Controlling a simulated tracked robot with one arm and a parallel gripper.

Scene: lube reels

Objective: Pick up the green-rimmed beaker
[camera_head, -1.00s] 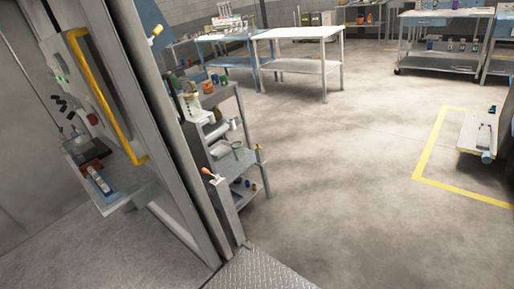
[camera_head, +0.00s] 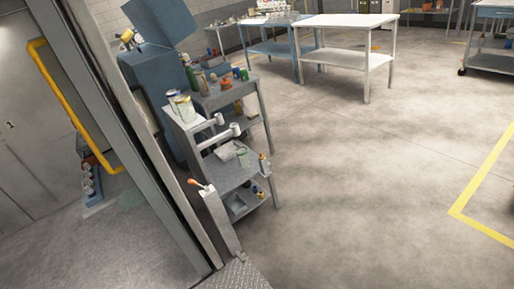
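A small clear vessel with a greenish edge (camera_head: 242,155) stands on the middle shelf of a grey stepped rack (camera_head: 228,174) left of centre. It looks like the green-rimmed beaker but is too small to be sure. A pale container with a green top (camera_head: 186,108) stands higher on the same rack, at its left. My gripper does not show in this view, and nothing is seen touching either vessel.
A grey door frame (camera_head: 140,150) with a yellow bar (camera_head: 75,105) fills the left. An orange-tipped lever on a post (camera_head: 210,210) stands before the rack. A white table (camera_head: 345,22) is behind. Open concrete floor (camera_head: 370,190) lies to the right.

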